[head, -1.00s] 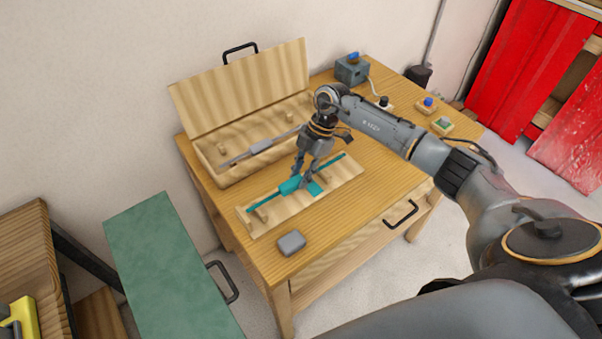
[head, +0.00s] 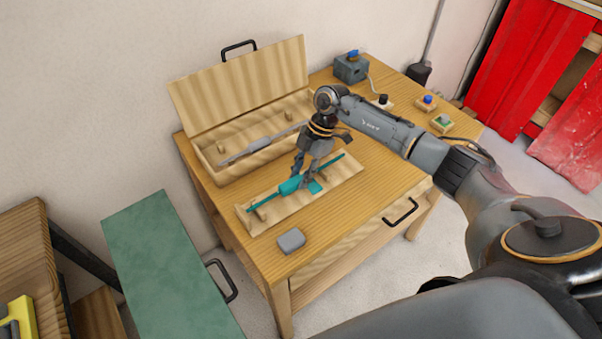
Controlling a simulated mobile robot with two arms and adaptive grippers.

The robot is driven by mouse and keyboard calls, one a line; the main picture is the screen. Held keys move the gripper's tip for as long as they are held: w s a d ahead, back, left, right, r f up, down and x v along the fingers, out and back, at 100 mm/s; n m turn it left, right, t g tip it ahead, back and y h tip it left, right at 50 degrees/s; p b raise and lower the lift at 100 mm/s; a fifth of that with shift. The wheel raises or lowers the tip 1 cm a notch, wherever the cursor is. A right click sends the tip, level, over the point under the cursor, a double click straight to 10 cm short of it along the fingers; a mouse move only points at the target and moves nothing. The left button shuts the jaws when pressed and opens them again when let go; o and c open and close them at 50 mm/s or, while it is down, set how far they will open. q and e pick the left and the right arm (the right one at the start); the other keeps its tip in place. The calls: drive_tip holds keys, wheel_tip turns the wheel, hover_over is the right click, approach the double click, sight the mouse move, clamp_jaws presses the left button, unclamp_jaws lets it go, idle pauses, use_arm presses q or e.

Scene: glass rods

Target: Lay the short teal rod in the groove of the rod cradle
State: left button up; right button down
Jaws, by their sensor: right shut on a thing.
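The teal rod (head: 268,202) has a thicker teal middle and lies lengthwise along the wooden rod cradle (head: 335,184). Its ends appear at or just above the cradle's upright supports; I cannot tell whether it rests in the groove. My right gripper (head: 299,183) points down over the cradle's middle and is shut on the rod's thick middle. A teal patch shows on the cradle's board beside the gripper. The fingers hide part of the rod. My left gripper is not in view.
An open wooden case (head: 207,170) holding a grey rod (head: 243,155) stands behind the cradle. A grey block (head: 291,241) sits near the table's front edge. A grey box (head: 351,69) and small button blocks (head: 427,103) stand at the back right. The table's right front is clear.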

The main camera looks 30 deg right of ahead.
drive_tip(key=shift+f, duration=0.35)
drive_tip(key=c, duration=1)
unclamp_jaws()
drive_tip(key=shift+r, duration=0.1)
drive_tip(key=v, duration=1.2)
